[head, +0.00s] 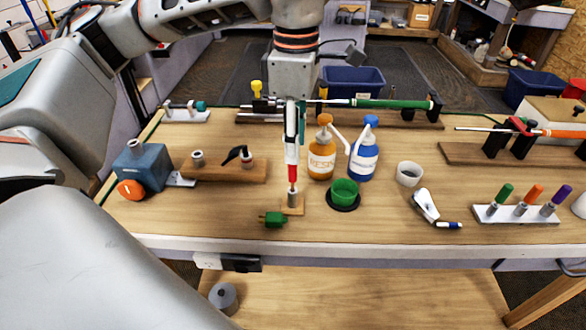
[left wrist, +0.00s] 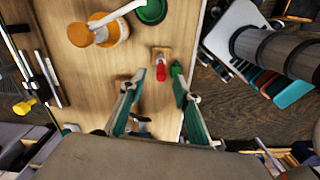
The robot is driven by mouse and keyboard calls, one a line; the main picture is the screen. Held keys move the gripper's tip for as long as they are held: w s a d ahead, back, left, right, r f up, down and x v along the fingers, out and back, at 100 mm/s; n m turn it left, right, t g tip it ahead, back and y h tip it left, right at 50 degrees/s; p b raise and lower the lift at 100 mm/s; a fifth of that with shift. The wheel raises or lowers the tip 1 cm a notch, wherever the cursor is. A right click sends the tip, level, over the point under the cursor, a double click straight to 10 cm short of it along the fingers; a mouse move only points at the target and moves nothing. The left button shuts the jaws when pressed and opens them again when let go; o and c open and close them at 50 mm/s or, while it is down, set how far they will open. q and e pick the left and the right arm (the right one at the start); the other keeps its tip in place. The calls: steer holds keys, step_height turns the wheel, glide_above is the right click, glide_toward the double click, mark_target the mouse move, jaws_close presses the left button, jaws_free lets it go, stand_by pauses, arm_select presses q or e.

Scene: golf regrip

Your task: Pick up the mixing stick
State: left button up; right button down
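The mixing stick (head: 292,174) appears to be the upright stick with a red handle, standing in a small wooden block (head: 299,210) near the table's front edge. In the left wrist view its red handle (left wrist: 160,71) shows just ahead of the fingertips, between the two finger lines. My left gripper (head: 291,155) points down directly above the stick. In the left wrist view the left gripper (left wrist: 160,80) has its fingers spread wide, with nothing held. I cannot tell whether the fingertips overlap the handle in height. My right gripper is not in view.
A green plug-like piece (head: 273,219) lies just left of the block. A green cup (head: 344,192), an orange pump bottle (head: 321,152) and a blue-topped bottle (head: 363,155) stand close on the right. A blue vise-like block (head: 140,165) is at left.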

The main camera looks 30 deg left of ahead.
mark_target(293, 180)
arm_select(q)
steer(key=shift+s+a+f, duration=0.1)
steer(key=shift+f, duration=1.45)
steer(key=shift+s+a+f, duration=0.1)
steer(key=shift+f, duration=1.45)
jaws_close()
